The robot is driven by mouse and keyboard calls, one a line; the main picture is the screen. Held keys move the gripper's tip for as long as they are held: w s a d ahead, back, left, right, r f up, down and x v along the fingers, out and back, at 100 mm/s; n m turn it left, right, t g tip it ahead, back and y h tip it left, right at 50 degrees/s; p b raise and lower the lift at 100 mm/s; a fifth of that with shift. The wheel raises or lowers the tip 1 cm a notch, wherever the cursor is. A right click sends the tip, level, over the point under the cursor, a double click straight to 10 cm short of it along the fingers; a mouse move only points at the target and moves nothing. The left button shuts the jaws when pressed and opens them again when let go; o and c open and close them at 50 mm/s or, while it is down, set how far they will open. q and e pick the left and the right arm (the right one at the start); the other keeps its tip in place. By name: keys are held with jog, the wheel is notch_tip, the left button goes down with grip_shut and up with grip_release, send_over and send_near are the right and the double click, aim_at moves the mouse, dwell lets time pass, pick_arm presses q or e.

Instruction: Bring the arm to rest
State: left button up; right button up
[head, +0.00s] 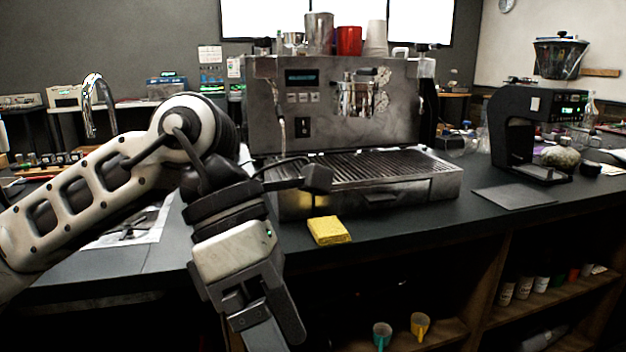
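My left arm comes in from the left, bends at the elbow and points down in front of the counter. My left gripper (268,335) hangs at the bottom of the head view, in front of the counter edge. Its fingertips run out of the picture, so I cannot tell whether it is open or shut. Nothing is visible in the part of it that shows. My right gripper and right arm are not in view.
A steel espresso machine (335,125) stands on the dark counter (400,228), partly behind my arm. A yellow folded cloth (329,230) lies near the front edge. A black brewer (520,135) stands right.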

pick_arm(q)
jog(key=s+d+r+n+g+h+p, duration=0.25)
jog(key=d+r+n+g+h, duration=0.35)
jog(key=h, duration=0.7)
jog(key=w+a+f+n+t, duration=0.2)
jog(key=w+n+t, duration=0.2)
jog(key=n+t, duration=0.5)
jog(key=w+a+f+n+t+h, duration=0.15)
jog(key=w+n+t, duration=0.25)
jog(key=n+t, duration=0.55)
jog(key=w+a+f+n+t, duration=0.2)
jog(key=w+f+n+t, duration=0.15)
jog(key=n+t, duration=0.6)
jog(key=w+a+f+n+t+y, duration=0.15)
jog(key=a+f+n+y, duration=0.35)
jog(key=f+n+y, duration=0.5)
jog(key=s+a+f+n+g+y, duration=0.3)
jog(key=s+f, duration=0.3)
jog(key=f, duration=0.4)
jog(key=s+a+f+n+g+y+p, duration=0.1)
jog(key=s+a+f+n+g+y, duration=0.2)
jog(key=f, duration=0.6)
jog(key=s+a+g, duration=0.1)
jog(key=s+g, duration=0.1)
jog(key=s, duration=0.1)
jog(key=shift+f+p, duration=0.3)
jog(key=shift+f, duration=0.1)
